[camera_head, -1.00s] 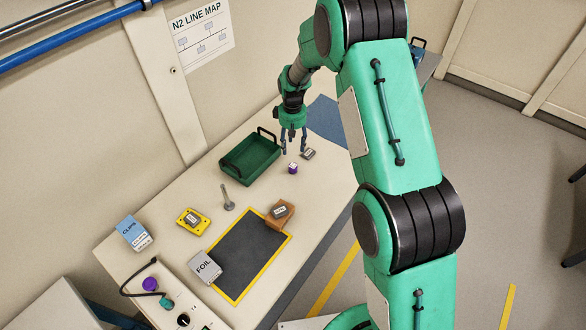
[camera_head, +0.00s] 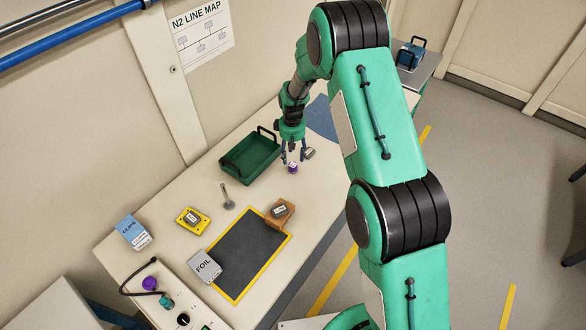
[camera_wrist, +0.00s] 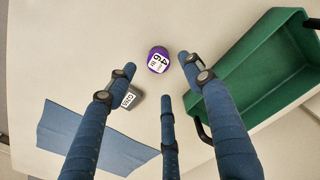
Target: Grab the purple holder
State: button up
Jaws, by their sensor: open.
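The purple holder (camera_head: 293,168) is a small upright piece with a white label on the table, just right of the green tray. In the wrist view the purple holder (camera_wrist: 157,62) shows from above, with a number on its label that I cannot read surely. My gripper (camera_head: 293,158) is open and empty, its fingers pointing down just above and behind the holder. In the wrist view my gripper (camera_wrist: 158,85) has its several blue fingers spread, with the holder beyond the fingertips and apart from them.
A grey labelled block (camera_head: 308,154) lies close to the holder; it shows beside a finger in the wrist view (camera_wrist: 127,101). The green tray (camera_head: 248,172) stands left. A blue mat (camera_head: 321,118) lies behind. A wooden block (camera_head: 281,221) and black mat (camera_head: 247,257) lie nearer; the table between is clear.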

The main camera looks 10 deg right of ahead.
aim_at(293, 164)
jog(key=shift+f, duration=1.1)
jog(key=shift+s+d+f, duration=0.15)
jog(key=shift+f, duration=2.45)
jog(key=c, duration=1.3)
jog(key=shift+r, duration=0.15)
